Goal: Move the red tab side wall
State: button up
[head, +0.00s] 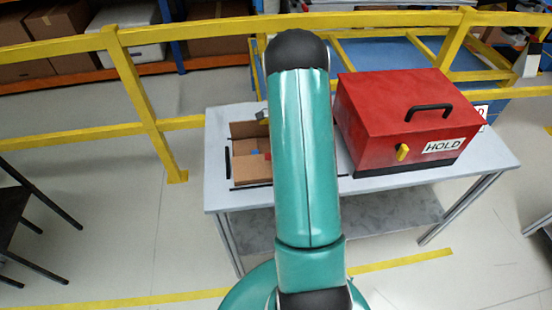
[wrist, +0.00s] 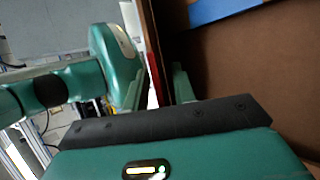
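An open brown cardboard box (head: 250,177) sits on the light grey table, partly hidden behind my arm. Small blue and red patches show inside it. In the wrist view, a box wall edge (wrist: 148,30) with a narrow red strip (wrist: 153,72), likely the red tab side wall, runs down between my fingers. My gripper (wrist: 155,82) looks open, with one finger on each side of that wall. A light gap shows beside the wall, and I cannot tell whether either finger touches it. My arm hides the gripper in the head view.
A red case (head: 385,105) with a black handle and a HOLD label stands right of the box on the table (head: 222,140). A yellow railing (head: 150,115) runs behind. A blue piece (wrist: 215,10) lies in the box in the wrist view.

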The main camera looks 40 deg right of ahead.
jog(key=v, duration=1.3)
jog(key=shift+w+d+r, duration=0.2)
jog(key=shift+d+r, duration=0.05)
jog(key=shift+r, duration=0.05)
jog(key=shift+c, duration=0.3)
